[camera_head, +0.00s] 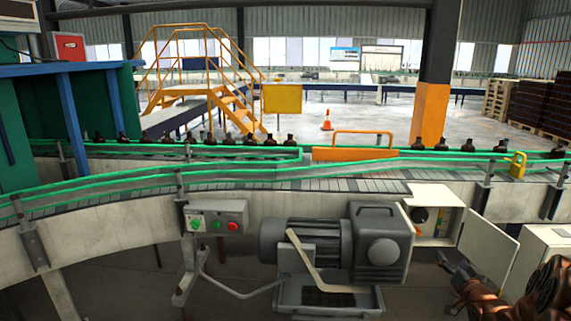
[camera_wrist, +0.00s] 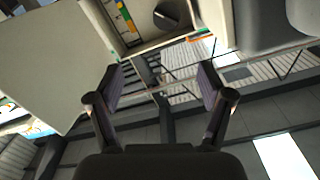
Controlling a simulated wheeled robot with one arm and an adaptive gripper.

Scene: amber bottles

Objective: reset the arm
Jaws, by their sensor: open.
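My gripper (camera_head: 452,266) is at the lower right of the head view, in front of the open door of a white control box. In the wrist view my gripper (camera_wrist: 160,82) is open, its two fingers spread apart with nothing between them. Beyond the fingers the wrist view shows floor tiles and parts of the machinery. The gripper touches nothing that I can make out. My copper-coloured arm shows at the right edge of the head view.
The control box (camera_head: 435,220) has its door (camera_head: 488,250) swung open; the door also fills the wrist view's left (camera_wrist: 50,55). A grey motor (camera_head: 335,245) and button panel (camera_head: 215,218) sit left. Dark bottles (camera_head: 250,139) line the green-railed conveyor (camera_head: 270,172) behind.

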